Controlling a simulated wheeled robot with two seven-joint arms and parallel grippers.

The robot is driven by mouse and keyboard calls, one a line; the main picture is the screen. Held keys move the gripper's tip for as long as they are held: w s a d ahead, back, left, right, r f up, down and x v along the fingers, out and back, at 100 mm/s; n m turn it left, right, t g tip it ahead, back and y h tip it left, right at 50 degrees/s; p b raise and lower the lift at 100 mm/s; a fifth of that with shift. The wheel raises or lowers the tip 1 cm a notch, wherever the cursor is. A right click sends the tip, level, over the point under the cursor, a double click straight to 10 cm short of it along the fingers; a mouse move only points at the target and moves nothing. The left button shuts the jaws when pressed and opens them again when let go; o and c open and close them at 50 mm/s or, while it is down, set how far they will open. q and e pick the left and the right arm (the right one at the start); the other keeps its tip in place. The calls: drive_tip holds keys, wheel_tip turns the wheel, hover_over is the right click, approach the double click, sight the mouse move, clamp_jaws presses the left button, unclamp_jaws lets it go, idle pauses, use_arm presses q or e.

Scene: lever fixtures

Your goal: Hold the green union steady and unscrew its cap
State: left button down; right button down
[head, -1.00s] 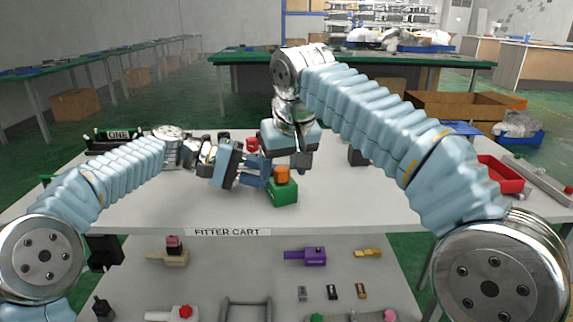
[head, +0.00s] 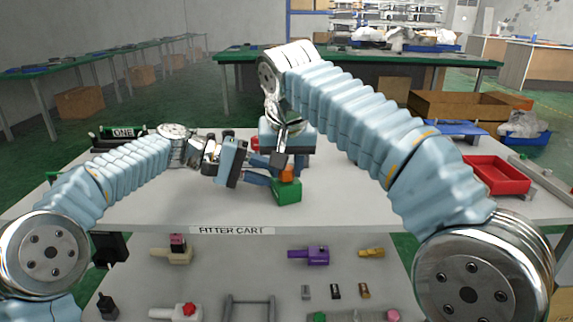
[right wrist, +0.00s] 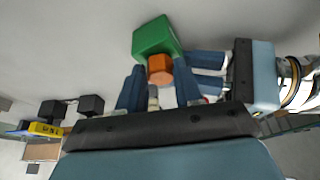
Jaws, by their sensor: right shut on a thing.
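The green union (head: 287,192) sits on the cart top with its orange cap (head: 287,174) on top. In the right wrist view the green union (right wrist: 155,37) and cap (right wrist: 160,69) show just beyond my right fingertips. My right gripper (head: 286,159) comes down from above and is shut on the cap; its fingers (right wrist: 159,85) lie either side of it. My left gripper (head: 268,172) reaches in from the left, its two fingers apart beside the union. In the right wrist view they come in from the right, and the union does not appear between them.
A red tray (head: 497,176) stands at the right of the cart top. A dark fixture labelled ONE (head: 123,132) is at the back left. The shelf below holds a purple part (head: 309,254) and several other fittings. The front of the cart top (head: 180,210) is clear.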

sight(288, 171)
use_arm(q)
drive_tip(key=shift+f, duration=0.2)
use_arm(e)
drive_tip(key=n, duration=0.1)
drive_tip(key=n+y, duration=0.1)
drive_tip(key=shift+d+n, duration=0.25)
drive_tip(key=shift+n, duration=0.15)
drive_tip(key=shift+a, duration=0.1)
drive_tip(key=shift+r, duration=0.1)
drive_tip(key=shift+r, duration=0.8)
drive_tip(key=shift+r, duration=0.2)
drive_tip(key=shift+r, duration=1.35)
use_arm(q)
drive_tip(key=c, duration=0.8)
unclamp_jaws()
